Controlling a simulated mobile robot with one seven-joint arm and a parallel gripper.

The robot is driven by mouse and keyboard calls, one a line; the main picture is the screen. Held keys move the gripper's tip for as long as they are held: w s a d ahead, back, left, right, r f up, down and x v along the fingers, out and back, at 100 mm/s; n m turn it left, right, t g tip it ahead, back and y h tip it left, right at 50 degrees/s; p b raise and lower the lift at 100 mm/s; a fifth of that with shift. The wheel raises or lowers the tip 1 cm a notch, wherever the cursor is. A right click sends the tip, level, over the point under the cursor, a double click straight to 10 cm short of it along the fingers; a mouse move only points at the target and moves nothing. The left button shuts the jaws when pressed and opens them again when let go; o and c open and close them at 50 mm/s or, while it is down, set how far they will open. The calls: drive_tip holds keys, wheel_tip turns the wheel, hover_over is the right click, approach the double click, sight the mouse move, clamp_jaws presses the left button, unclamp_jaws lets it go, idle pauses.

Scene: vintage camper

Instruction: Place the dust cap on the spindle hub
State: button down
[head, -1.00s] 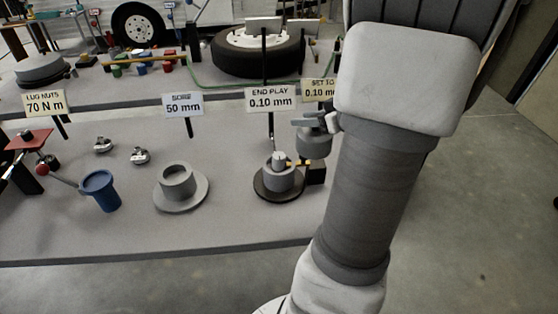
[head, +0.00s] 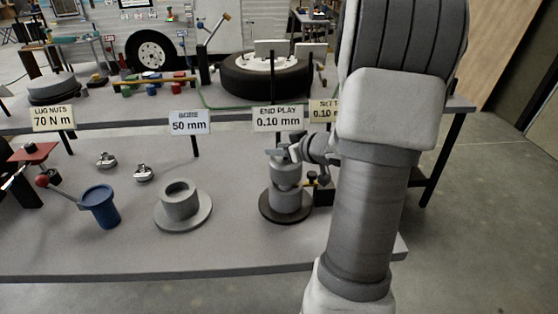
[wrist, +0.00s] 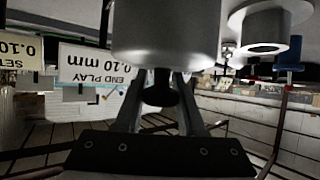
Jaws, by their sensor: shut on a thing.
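The spindle hub (head: 285,203) is a grey cylinder on a dark round base, standing upright on the grey bench in the head view. The dust cap (head: 286,173) is a grey cup-shaped piece directly above the hub, hiding the hub's top. I cannot tell whether cap and hub touch. My gripper (head: 292,150) is at the cap's upper side. In the wrist view my gripper (wrist: 160,92) is shut on a dark knob of the dust cap (wrist: 165,38), whose grey body fills the top middle. The spindle tip is hidden.
An "END PLAY 0.10 mm" sign (head: 278,118) stands just behind the hub. A small dark block (head: 324,194) with a brass fitting is close at its right. A grey flanged ring (head: 181,203) and a blue cup (head: 101,207) stand to the left, with bare bench between.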

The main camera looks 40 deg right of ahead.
drive_tip(key=shift+f+b, duration=0.35)
drive_tip(key=shift+f, duration=0.9)
drive_tip(key=shift+f, duration=0.2)
drive_tip(key=c, duration=0.5)
unclamp_jaws()
drive_tip(key=shift+r, duration=0.15)
drive_tip(key=shift+s+d+r, duration=0.1)
drive_tip(key=shift+s+r, duration=0.1)
drive_tip(key=p+v, duration=0.3)
drive_tip(key=v, duration=0.8)
drive_tip(key=shift+s+r, duration=0.1)
drive_tip(key=shift+s, duration=0.15)
